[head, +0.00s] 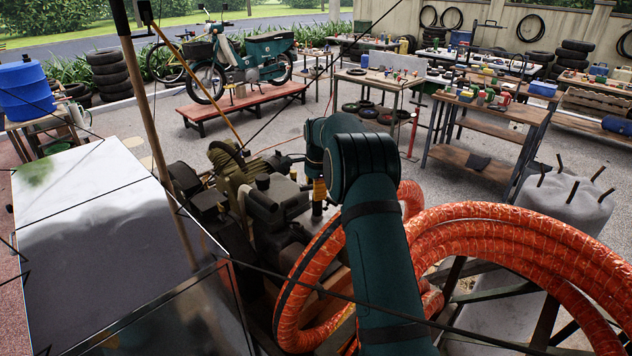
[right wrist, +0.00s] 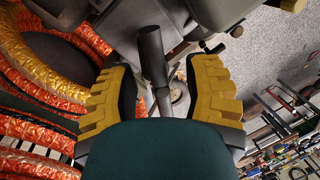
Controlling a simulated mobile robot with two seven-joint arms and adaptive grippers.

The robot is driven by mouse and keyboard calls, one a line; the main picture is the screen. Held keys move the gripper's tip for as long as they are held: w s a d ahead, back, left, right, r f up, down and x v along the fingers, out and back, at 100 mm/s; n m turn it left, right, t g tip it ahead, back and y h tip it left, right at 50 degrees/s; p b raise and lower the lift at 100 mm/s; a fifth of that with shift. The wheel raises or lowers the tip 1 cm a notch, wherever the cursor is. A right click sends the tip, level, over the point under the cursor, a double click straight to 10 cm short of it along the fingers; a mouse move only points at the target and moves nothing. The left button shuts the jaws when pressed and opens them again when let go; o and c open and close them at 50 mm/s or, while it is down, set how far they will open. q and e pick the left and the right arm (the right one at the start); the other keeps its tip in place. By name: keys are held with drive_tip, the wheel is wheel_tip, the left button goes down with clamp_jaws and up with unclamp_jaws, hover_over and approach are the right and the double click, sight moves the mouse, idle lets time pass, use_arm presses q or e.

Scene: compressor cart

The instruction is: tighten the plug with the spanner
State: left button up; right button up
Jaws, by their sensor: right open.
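My right gripper (head: 318,208) reaches down over the dark compressor machinery (head: 272,205) in the head view, and my arm hides part of the spot below it. In the right wrist view its two yellow-padded fingers (right wrist: 160,72) stand apart, open. A dark cylindrical bar (right wrist: 151,52) with a grey metal piece (right wrist: 162,100) below it shows between the fingers, with gaps on both sides. I cannot tell whether this is the spanner or a machine part. I cannot clearly make out the plug. My left gripper is not in view.
Thick orange hose coils (head: 500,235) lie close beside my right arm. A wooden pole (head: 158,130) and thin dark rods cross in front of the machine. A pale panel (head: 90,230) is at the left. Workbenches (head: 490,115) and a moped (head: 235,60) stand farther back.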

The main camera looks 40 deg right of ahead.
drive_tip(key=shift+o, duration=0.2)
clamp_jaws()
drive_tip(key=shift+r+m+p, duration=0.1)
drive_tip(key=shift+m+p, duration=0.25)
drive_tip(key=shift+m, duration=0.05)
drive_tip(key=shift+w+m+h+p, duration=0.1)
drive_tip(key=shift+m+h+p, duration=0.2)
drive_tip(key=shift+m+p, duration=0.5)
drive_tip(key=shift+b, duration=0.3)
